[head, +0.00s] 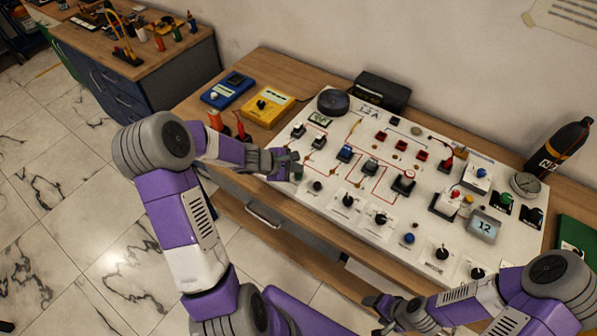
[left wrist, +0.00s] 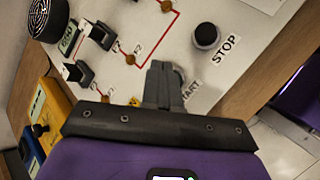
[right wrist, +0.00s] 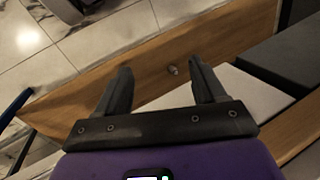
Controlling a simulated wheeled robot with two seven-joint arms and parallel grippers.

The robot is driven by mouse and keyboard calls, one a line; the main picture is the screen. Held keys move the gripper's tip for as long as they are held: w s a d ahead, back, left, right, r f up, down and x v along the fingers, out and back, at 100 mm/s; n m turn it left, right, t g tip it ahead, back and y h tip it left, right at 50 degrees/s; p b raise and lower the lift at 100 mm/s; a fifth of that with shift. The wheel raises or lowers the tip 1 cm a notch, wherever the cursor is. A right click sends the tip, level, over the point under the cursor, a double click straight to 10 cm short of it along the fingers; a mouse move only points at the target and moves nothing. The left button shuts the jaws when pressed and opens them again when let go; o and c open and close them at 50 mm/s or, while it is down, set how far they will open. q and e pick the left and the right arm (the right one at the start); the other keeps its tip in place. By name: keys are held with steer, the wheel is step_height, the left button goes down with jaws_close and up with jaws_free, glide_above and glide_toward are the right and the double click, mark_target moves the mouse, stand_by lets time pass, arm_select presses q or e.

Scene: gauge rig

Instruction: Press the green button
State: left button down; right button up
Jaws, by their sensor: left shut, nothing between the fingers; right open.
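The green button (head: 298,173) is at the left front of the white gauge panel (head: 335,222), partly hidden by my left gripper (head: 288,160). My left gripper is shut and empty, its tips over or right beside the button; I cannot tell if they touch. In the left wrist view the shut fingers (left wrist: 160,72) cover most of the button spot, and only a grey rounded edge and part of the START label (left wrist: 191,89) show beside them. My right gripper (head: 374,308) is open and empty, low in front of the table; its spread fingers show in the right wrist view (right wrist: 160,72).
A black button (left wrist: 207,36) labelled STOP sits close by. Switches and knobs crowd the panel, including a green knob (head: 503,199) at right. Blue (head: 228,90) and yellow (head: 267,105) meters lie left of the panel. A dark bottle (head: 562,147) stands behind at right.

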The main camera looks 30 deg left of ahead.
mark_target(296, 175)
arm_select(q)
steer(key=shift+r, duration=0.25)
step_height(296, 175, up, 5)
steer(key=p, duration=0.4)
steer(key=shift+f, duration=0.1)
stand_by(0.3)
stand_by(0.5)
